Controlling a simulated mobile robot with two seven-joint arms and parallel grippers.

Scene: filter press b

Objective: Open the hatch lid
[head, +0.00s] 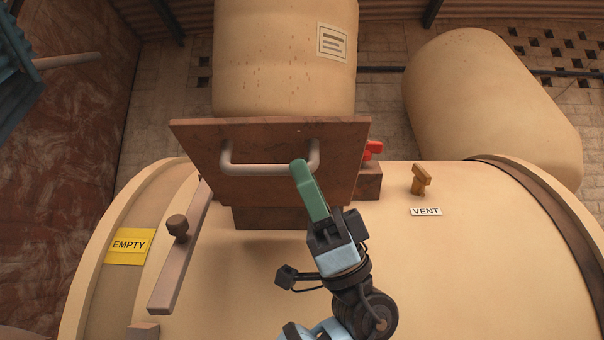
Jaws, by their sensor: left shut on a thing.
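The hatch lid (270,133) is a square brown plate on top of the cream tank, tilted up with its handled face toward me. A pale bar handle (240,170) runs across it. Below its lower edge shows the brown hatch frame (270,218); the opening itself is hidden behind the lid. My left gripper (301,171), with green fingers, comes up from below and is shut on the right part of the handle. The fingers cover part of the handle there. My right gripper is not in view.
On the cream tank (420,280), a grey lever (178,265) with a brown knob (177,224) lies left of the lid. A yellow EMPTY sign (129,246) is further left. A red part (374,150) and a VENT valve (421,179) are right. A large cream cylinder (285,60) stands behind the lid.

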